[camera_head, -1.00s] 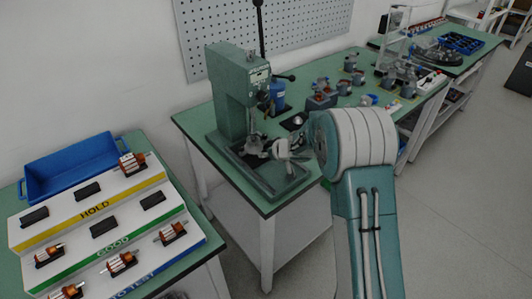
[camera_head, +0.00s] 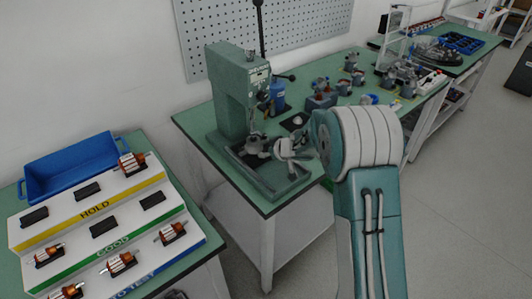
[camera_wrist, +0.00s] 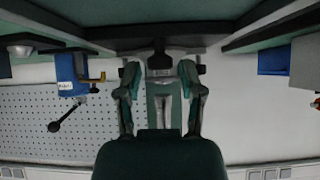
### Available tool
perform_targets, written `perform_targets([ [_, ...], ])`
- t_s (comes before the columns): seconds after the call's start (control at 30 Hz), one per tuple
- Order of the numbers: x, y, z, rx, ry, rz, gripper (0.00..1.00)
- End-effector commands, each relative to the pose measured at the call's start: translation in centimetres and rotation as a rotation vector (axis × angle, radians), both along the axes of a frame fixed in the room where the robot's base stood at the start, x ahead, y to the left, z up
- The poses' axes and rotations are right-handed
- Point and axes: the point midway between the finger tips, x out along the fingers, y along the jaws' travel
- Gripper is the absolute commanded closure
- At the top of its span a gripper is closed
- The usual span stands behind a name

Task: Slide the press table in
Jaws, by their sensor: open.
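The green arbor press (camera_head: 238,95) stands at the near left corner of the middle bench, its base (camera_head: 282,192) reaching toward the bench's front edge. A small grey piece (camera_head: 254,147) sits low under the ram; I cannot clearly tell the press table from the parts around it. My gripper (camera_head: 280,148) is low over the right side of the base, just right of that piece. In the upside-down wrist view my gripper (camera_wrist: 160,72) has its fingers apart, with a dark block (camera_wrist: 160,62) between or behind them. Contact cannot be made out.
A stepped sorting rack (camera_head: 105,215) and a blue bin (camera_head: 70,168) are at left. The pegboard (camera_head: 270,32) is behind.

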Motion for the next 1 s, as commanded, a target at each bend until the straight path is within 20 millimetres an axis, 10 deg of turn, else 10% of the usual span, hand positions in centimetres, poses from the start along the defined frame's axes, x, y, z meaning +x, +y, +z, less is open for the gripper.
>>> perform_targets([
  [1.0, -3.0, -2.2, 3.1, 0.001, 0.0, -0.001, 0.5],
])
